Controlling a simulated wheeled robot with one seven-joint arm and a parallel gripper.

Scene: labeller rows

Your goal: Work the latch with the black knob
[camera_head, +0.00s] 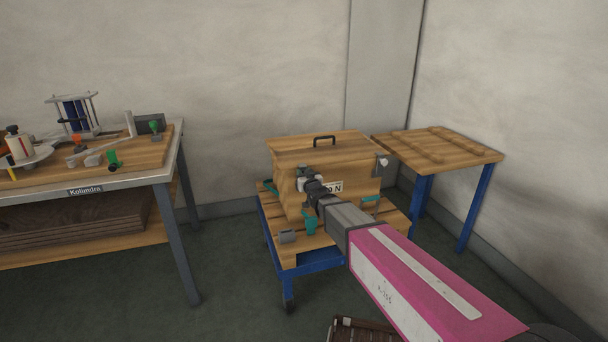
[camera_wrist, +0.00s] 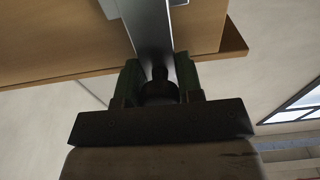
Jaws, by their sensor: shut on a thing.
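A wooden chest (camera_head: 325,150) with a black top handle stands on a blue-framed cart. My gripper (camera_head: 308,180) is at the left part of the chest's front and partly hides it. In the wrist view, the two green-padded fingers of my gripper (camera_wrist: 158,78) are shut on the black knob (camera_wrist: 158,90), one on each side. The knob sits at the lower end of a flat metal latch strip (camera_wrist: 150,30), which runs up along the wood. The far end of the strip is out of the picture.
A pale-knobbed fitting (camera_head: 383,162) is at the chest's right end. A wooden table (camera_head: 440,148) with blue legs stands right of it. A workbench (camera_head: 110,180) with several small devices is at the left. Teal clamps (camera_head: 310,222) sit on the cart (camera_head: 320,258). Open floor lies between bench and cart.

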